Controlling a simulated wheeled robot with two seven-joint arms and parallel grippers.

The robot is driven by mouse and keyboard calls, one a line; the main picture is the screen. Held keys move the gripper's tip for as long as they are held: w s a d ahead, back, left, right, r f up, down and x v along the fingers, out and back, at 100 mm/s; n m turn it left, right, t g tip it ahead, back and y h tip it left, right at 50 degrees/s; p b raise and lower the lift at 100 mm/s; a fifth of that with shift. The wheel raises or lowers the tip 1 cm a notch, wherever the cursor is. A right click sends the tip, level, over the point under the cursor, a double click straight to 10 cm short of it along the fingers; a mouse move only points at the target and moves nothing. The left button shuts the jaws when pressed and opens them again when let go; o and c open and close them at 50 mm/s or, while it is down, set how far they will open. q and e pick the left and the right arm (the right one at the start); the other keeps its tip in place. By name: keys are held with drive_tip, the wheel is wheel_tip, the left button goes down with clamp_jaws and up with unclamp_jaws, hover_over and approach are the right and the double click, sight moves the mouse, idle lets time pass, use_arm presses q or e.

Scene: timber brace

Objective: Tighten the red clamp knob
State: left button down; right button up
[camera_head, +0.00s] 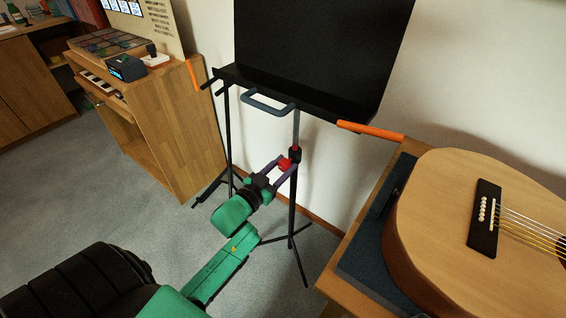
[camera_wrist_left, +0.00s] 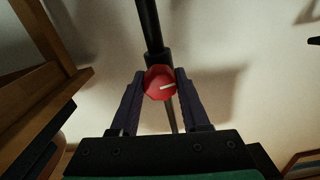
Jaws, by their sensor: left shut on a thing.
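The red clamp knob (camera_head: 285,164) sits on the collar of the black music stand (camera_head: 293,210), partway up its upright pole. My left gripper (camera_head: 283,163) reaches it from the lower left and is shut on it. In the left wrist view the knob (camera_wrist_left: 160,83) fills the space between the two dark fingers (camera_wrist_left: 153,90), one finger on each side. A white line on the knob's face points to the right and slightly up. The pole runs behind the knob. My right gripper is not in view.
An acoustic guitar (camera_head: 440,210) lies on a wooden surface at the right. A wooden cabinet (camera_head: 180,130) stands at the left. The stand's black desk (camera_head: 315,60) with a grey handle (camera_head: 268,106) is above the gripper. Carpet (camera_head: 90,190) is clear at the left.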

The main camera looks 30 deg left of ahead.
use_arm(q)
drive_tip(key=m+p, duration=0.1)
drive_tip(key=m, duration=0.1)
drive_tip(key=shift+m, duration=0.4)
drive_tip(key=m, duration=0.2)
drive_tip(key=shift+m, duration=0.4)
drive_tip(key=m, duration=0.2)
drive_tip(key=shift+m, duration=0.4)
drive_tip(key=m, duration=0.3)
drive_tip(key=shift+m, duration=0.3)
drive_tip(key=shift+f+m, duration=0.1)
drive_tip(key=shift+m, duration=0.3)
drive_tip(key=m+b, duration=0.1)
drive_tip(key=m, duration=0.2)
drive_tip(key=shift+m, duration=0.3)
drive_tip(key=shift+m+b, duration=0.85)
drive_tip(key=shift+m, duration=0.75)
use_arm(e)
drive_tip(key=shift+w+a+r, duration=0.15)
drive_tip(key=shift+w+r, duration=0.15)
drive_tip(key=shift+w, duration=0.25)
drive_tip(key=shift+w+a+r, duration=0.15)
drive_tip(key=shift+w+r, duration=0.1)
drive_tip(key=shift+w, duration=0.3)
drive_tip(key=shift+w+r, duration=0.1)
